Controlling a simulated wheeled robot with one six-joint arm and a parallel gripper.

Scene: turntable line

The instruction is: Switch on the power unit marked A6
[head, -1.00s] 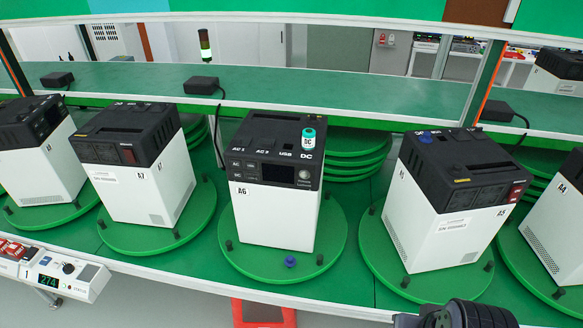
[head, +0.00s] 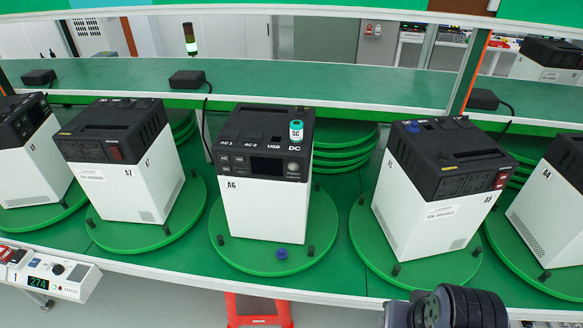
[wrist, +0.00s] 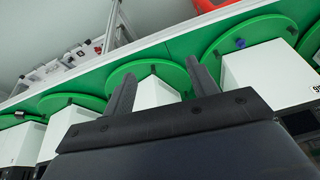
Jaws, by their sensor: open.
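The power unit marked A6 (head: 264,212), a white box with a black top, stands upright on a green turntable (head: 228,251) in the middle of the head view. Its front panel (head: 264,167) has a dark display, buttons and a round knob. A teal and white cylinder marked DC (head: 296,130) stands on its top. In the wrist view A6 (wrist: 265,75) is at the right, its panel mostly out of frame. My gripper (wrist: 160,67) is open and empty, its fingers apart, in front of a neighbouring white unit and to the left of A6.
A blue cap (head: 281,254) lies on the A6 turntable by short black pegs. Units A7 (head: 120,185) and A5 (head: 425,205) stand on turntables either side. A control box reading 274 (head: 55,278) is at the lower left. A red stool (head: 258,310) is on the floor.

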